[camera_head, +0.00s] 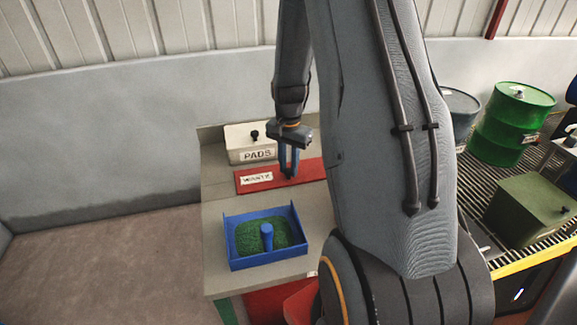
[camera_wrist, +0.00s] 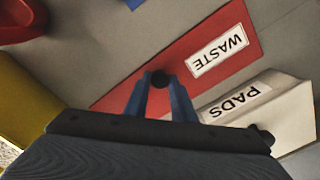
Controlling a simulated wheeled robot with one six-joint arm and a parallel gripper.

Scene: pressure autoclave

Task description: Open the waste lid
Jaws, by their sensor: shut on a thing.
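The waste lid (camera_head: 310,173) is a flat red panel with a white WASTE label, set in the grey bench top in front of the PADS box. It also shows in the wrist view (camera_wrist: 185,62), where it lies flat as far as I can tell. My gripper (camera_head: 289,174) points down over the lid, right of its label. In the wrist view its two blue fingers (camera_wrist: 161,82) are shut on the lid's dark round knob (camera_wrist: 160,79). The lid's right part is hidden behind my arm in the head view.
The PADS box (camera_head: 246,141) with a black knob stands close behind the lid. A blue tray (camera_head: 265,264) with green filling and a blue post stands in front. Open floor lies left.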

